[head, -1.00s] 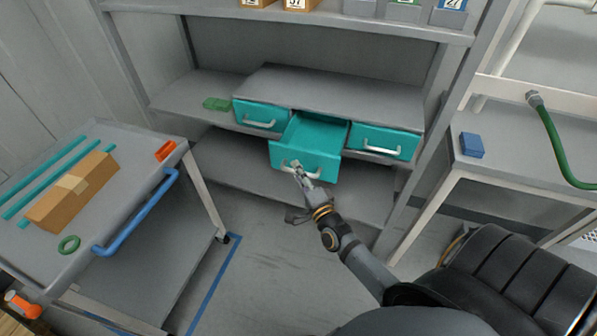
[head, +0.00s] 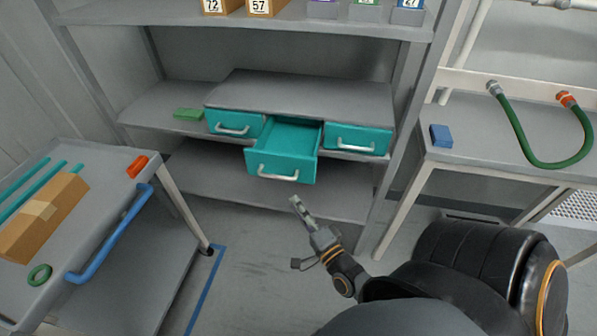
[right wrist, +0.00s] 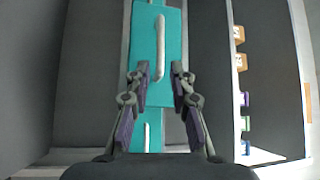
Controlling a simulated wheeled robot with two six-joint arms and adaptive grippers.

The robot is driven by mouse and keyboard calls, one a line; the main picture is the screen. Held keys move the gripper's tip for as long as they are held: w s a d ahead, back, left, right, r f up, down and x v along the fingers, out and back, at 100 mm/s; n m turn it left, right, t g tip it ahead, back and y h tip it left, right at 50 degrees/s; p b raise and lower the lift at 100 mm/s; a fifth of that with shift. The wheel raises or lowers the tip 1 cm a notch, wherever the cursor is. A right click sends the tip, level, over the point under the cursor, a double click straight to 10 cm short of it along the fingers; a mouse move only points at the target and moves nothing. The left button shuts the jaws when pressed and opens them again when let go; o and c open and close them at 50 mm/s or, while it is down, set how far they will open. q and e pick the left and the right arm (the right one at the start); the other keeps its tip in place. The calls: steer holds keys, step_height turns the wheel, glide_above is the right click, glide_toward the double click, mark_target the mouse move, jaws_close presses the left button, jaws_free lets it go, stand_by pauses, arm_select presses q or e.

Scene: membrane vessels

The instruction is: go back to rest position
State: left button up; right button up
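My right gripper (head: 301,207) is in front of and below the pulled-out middle drawer (head: 283,165), apart from its handle. In the right wrist view my right gripper (right wrist: 160,88) has its two fingers apart with nothing between them. Beyond the fingers is a teal drawer front with a pale handle (right wrist: 161,48). The middle drawer is open and looks empty inside. The left drawer (head: 235,123) and right drawer (head: 357,138) are shut. My left gripper is not in view.
A cart (head: 105,165) at the left holds a cardboard box (head: 42,215), teal bars and a green ring (head: 39,274). A green block (head: 188,114) lies on the shelf. A table (head: 470,143) at the right holds a blue block (head: 441,135) and a green hose (head: 520,140). Floor between is clear.

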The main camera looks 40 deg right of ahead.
steer(key=s+d+f+n+g+p, duration=0.1)
steer(key=s+f+n+g, duration=0.2)
steer(key=f, duration=0.6)
steer(key=s+f+n+g+p, duration=0.1)
steer(key=s+f+n+g, duration=0.15)
steer(key=f, duration=0.75)
steer(key=s+d+f+n+g+p, duration=0.1)
steer(key=s+f+n+g, duration=0.25)
steer(key=f, duration=0.55)
steer(key=s+a+f+n+g+p, duration=0.1)
steer(key=s+f+n+g, duration=0.3)
steer(key=s+f, duration=0.3)
steer(key=s+a+f+n+g+p, duration=0.1)
steer(key=s+f+n+g, duration=0.3)
steer(key=s+f, duration=0.4)
steer(key=s+g, duration=0.1)
steer(key=s, duration=0.5)
steer(key=shift+s+n+y, duration=0.3)
steer(key=shift+s, duration=0.05)
